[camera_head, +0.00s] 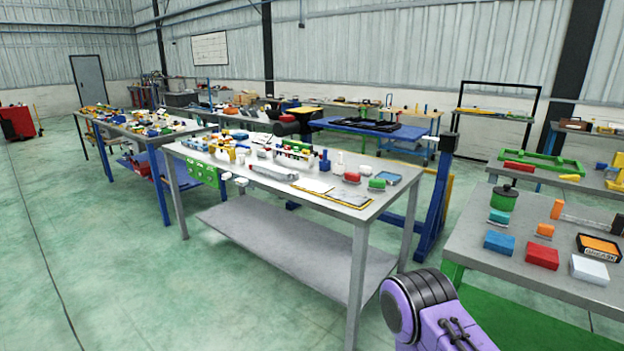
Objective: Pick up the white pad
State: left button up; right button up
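A white block-like pad (590,270) lies on the near right table (480,240), close to its front edge. A red block (542,257) lies to its left, and an orange-and-black box (598,246) sits behind it. A flat white sheet (313,185) lies on the middle grey table (330,208); I cannot tell whether it is a pad. A purple and black link of my arm shows at the bottom right, in front of the right table. Neither of my grippers is in view.
A blue block (499,243) and a green can (504,198) stand on the right table. A blue frame stand (437,190) is behind the middle table. Green floor (120,260) is open at the left. A red cabinet (18,122) stands far left.

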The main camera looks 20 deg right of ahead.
aim_at(364, 170)
jog(key=u, duration=0.65)
jog(key=i, duration=1.15)
jog(key=z, duration=0.4)
